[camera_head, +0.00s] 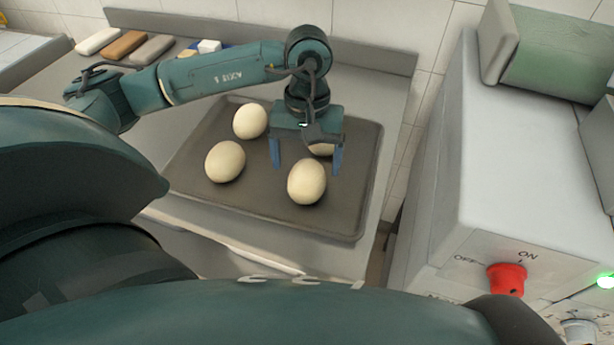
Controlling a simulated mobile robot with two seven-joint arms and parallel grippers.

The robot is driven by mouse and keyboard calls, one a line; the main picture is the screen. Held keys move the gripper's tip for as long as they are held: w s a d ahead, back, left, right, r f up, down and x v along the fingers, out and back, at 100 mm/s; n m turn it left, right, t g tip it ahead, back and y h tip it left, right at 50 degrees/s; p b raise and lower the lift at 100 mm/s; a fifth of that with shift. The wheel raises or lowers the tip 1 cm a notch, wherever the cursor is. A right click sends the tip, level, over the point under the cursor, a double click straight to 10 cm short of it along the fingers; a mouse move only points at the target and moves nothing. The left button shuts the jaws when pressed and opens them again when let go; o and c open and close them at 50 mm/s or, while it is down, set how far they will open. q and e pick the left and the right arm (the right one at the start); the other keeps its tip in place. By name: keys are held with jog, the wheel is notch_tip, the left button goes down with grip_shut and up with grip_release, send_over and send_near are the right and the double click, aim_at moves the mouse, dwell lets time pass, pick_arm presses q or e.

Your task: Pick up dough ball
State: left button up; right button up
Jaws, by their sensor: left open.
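Several pale, egg-shaped dough balls lie on a dark baking tray (345,215). One dough ball (225,161) is at the left and another (249,121) is behind it. A third dough ball (307,182) is at the front right. One more dough ball (321,149) is at the back right, largely hidden behind my left gripper. My left gripper (306,158) points down over the right half of the tray. Its two blue fingers are apart, with nothing visibly held. I cannot tell its exact height above the balls. My right gripper is out of view.
The tray lies on a grey metal counter (385,120) with a raised back edge against a tiled wall. Several loaf-like blocks (124,45) lie at the back left. A grey machine (530,150) with a red knob (507,279) stands at the right.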

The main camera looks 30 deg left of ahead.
aim_at(307, 168)
pick_arm(q)
jog(key=f, duration=0.3)
jog(key=f+p, duration=0.1)
jog(key=shift+s+d+f, duration=0.2)
jog(key=shift+s+d, duration=0.15)
jog(key=shift+c, duration=0.3)
jog(key=c, duration=1.1)
jog(key=shift+r, duration=0.1)
notch_tip(307, 168, up, 10)
jog(key=shift+b, duration=0.7)
